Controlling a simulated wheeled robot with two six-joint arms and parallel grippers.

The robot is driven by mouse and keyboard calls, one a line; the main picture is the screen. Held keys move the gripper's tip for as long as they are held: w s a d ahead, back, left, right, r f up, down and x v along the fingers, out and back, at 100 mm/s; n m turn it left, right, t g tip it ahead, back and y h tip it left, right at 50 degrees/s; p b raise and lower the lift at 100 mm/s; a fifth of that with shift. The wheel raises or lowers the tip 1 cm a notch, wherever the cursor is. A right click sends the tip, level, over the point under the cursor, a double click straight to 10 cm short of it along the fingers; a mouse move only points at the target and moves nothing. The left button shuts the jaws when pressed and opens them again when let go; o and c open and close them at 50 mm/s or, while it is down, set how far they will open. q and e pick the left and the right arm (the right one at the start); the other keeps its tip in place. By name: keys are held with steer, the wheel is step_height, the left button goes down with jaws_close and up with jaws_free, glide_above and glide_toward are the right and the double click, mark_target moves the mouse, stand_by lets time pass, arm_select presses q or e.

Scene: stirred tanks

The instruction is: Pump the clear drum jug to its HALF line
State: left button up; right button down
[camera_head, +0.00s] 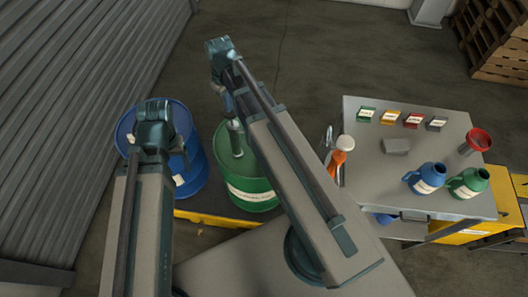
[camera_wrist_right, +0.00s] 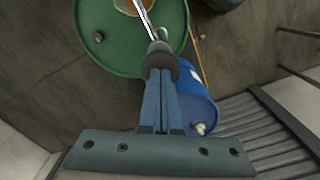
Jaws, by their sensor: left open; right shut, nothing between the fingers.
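The green drum (camera_head: 252,192) stands in the middle of the head view, partly behind my right arm. A grey-green upright cylinder (camera_head: 236,138) rises from its top. My right gripper (camera_head: 229,100) is above that cylinder; in the right wrist view its fingers (camera_wrist_right: 160,78) are shut and empty, tips at a dark round knob (camera_wrist_right: 160,60) on a bright metal rod (camera_wrist_right: 146,18). A pale-rimmed round vessel with amber contents (camera_wrist_right: 130,5) is cut off at that view's top; I cannot tell whether it is the clear drum jug. My left gripper (camera_head: 155,108) is open before the blue drum (camera_head: 190,170), fingertips unclear.
A grey bench (camera_head: 354,105) at the right carries a blue jug (camera_head: 426,177), a green jug (camera_head: 468,182), a red funnel (camera_head: 476,140) and several coloured labelled blocks. A yellow-edged platform (camera_head: 210,217) lies under the drums. Corrugated wall (camera_head: 80,80) bounds the left.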

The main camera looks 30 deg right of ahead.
steer(key=shift+f+b, duration=0.4)
steer(key=shift+f, duration=0.15)
steer(key=shift+r+p, duration=1.3)
steer(key=shift+r, duration=0.05)
step_height(320, 180, up, 5)
steer(key=p, duration=0.5)
